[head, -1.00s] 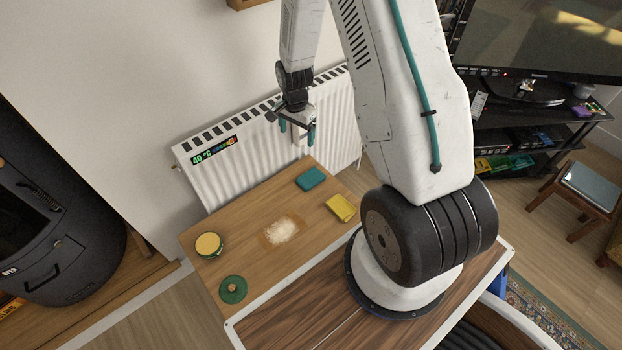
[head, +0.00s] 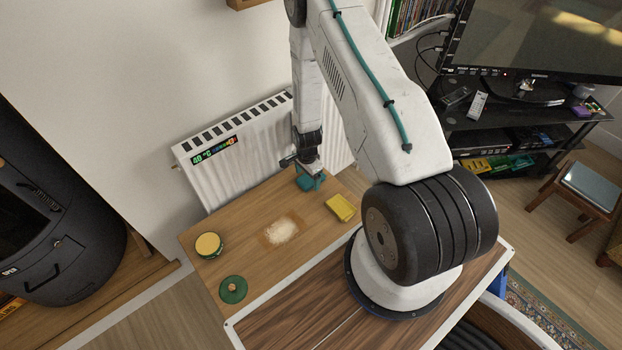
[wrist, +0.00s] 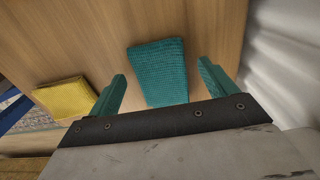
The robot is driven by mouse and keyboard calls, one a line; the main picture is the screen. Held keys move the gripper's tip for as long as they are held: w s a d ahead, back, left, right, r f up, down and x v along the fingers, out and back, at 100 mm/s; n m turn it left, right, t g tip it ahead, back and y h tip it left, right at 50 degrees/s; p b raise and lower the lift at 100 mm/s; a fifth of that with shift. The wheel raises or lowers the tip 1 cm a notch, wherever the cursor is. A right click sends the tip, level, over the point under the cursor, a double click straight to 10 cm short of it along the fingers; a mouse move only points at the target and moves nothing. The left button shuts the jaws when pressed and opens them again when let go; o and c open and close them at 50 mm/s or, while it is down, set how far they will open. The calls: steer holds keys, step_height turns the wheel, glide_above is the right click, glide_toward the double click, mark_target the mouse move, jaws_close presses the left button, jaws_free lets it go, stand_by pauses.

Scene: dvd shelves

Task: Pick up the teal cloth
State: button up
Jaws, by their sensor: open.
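The teal cloth (wrist: 158,75) lies folded flat on the wooden table in the wrist view, between the two teal fingertips of my gripper (wrist: 158,82). In the head view the cloth (head: 305,184) is at the table's far end near the radiator, partly hidden by my gripper (head: 311,180). My gripper is open and points down over the cloth. The fingers stand on either side of it with gaps in the wrist view. I cannot tell how high the fingertips are above the table.
A folded yellow cloth (head: 341,207) lies to the right and shows in the wrist view (wrist: 66,97). A pale crumbly patch (head: 282,231), a yellow-topped tin (head: 208,245) and a green ring (head: 233,289) are on the table (head: 257,206). The white radiator (head: 240,155) stands close behind.

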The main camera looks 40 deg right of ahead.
steer(key=shift+f, duration=0.5)
steer(key=shift+c, duration=0.2)
steer(key=c, duration=1)
steer(key=shift+o, duration=0.2)
steer(key=shift+r, duration=0.15)
steer(key=shift+r, duration=0.5)
step_height(320, 180, up, 2)
steer(key=shift+r, duration=0.15)
steer(key=s, duration=0.5)
steer(key=s+r, duration=0.1)
steer(key=s, duration=0.4)
steer(key=s+d, duration=0.1)
steer(key=s, duration=0.5)
steer(key=shift+r, duration=0.25)
